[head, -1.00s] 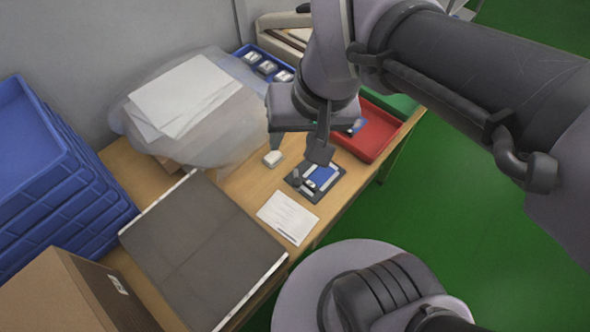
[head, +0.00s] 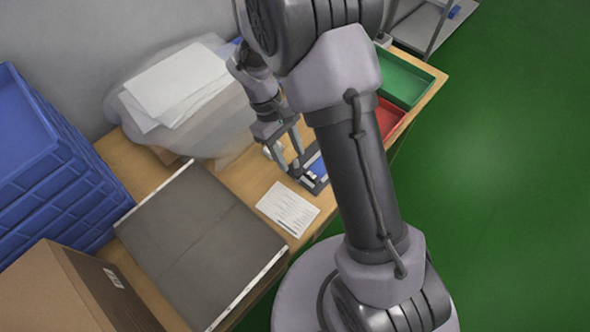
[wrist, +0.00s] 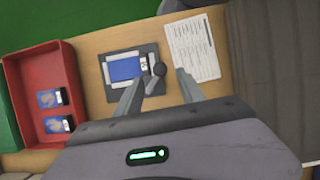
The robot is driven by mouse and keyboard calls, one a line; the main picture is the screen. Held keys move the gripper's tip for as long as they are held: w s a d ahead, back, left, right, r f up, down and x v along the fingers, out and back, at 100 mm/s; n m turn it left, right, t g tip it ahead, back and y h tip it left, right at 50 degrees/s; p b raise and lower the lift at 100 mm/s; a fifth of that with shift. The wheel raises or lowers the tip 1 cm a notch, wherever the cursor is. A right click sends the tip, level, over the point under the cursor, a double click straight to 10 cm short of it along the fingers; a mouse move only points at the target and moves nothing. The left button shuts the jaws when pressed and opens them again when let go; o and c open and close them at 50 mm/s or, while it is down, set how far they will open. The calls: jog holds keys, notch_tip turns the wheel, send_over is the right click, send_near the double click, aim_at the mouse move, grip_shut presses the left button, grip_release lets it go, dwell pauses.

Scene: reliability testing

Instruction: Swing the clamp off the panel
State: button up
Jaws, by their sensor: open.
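The blue panel (wrist: 125,68) lies on a dark fixture plate (wrist: 112,97) on the wooden table. The clamp (wrist: 159,69), a small black piece with a round knob, is at the panel's right end in the wrist view. My gripper (wrist: 160,74) is open, with one finger on each side of the clamp's knob. I cannot tell whether either finger touches it. In the head view my gripper (head: 291,168) points down at the left end of the fixture. My arm hides part of the fixture there, and the clamp is hard to make out.
A printed sheet (head: 288,209) lies beside the fixture, next to a dark mat (head: 195,240). A red tray (wrist: 30,115) holds two blue panels. A green tray (head: 405,78) stands beyond it. Blue crates (head: 50,170) and a cardboard box (head: 70,290) are at left.

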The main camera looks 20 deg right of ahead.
aim_at(297, 172)
jog(key=b+x, duration=0.1)
jog(key=x, duration=0.4)
grip_shut()
